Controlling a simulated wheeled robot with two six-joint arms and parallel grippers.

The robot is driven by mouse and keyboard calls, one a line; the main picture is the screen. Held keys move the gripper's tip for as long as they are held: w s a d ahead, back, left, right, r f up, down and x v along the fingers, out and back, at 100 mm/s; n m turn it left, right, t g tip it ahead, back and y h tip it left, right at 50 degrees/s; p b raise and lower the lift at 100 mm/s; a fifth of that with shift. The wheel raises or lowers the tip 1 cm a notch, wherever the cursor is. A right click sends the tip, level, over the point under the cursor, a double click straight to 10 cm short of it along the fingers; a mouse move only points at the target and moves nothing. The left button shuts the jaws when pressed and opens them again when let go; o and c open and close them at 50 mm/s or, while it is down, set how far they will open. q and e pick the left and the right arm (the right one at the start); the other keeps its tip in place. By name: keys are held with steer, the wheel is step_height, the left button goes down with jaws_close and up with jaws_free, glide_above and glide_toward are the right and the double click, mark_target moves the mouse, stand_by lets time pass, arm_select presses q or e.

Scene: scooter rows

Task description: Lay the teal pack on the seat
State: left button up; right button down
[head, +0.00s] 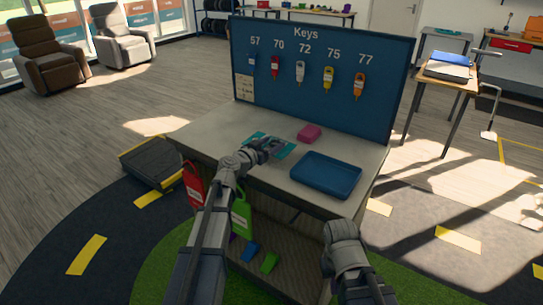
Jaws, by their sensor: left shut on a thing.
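The flat teal pack (286,151) is at the middle of the grey counter (215,128), partly hidden by my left gripper. My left gripper (270,146) is over the pack and shut on it. I cannot tell whether the pack touches the counter or is just above it. My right gripper (327,267) is low in front of the counter's right side, apart from the pack; its fingers are not clear. Two padded armchairs, a brown one (48,62) and a grey one (124,38), stand far back left; I cannot tell which seat is meant.
A blue tray (326,176) and a pink block (309,133) are on the counter. A blue key board (318,75) with several hanging keys stands along its back. Red (193,186) and green (241,214) tags hang at the front. A dark case (154,164) lies on the floor left.

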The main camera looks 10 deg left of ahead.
arm_select(q)
step_height(320, 180, down, 4)
steer(key=b, duration=0.3)
steer(key=shift+r, duration=0.3)
steer(key=o, duration=1.4)
steer(key=shift+r, duration=0.1)
steer(key=shift+o, duration=0.2)
steer(key=p+v, duration=0.1)
steer(key=v, duration=1.1)
steer(key=shift+p, duration=0.4)
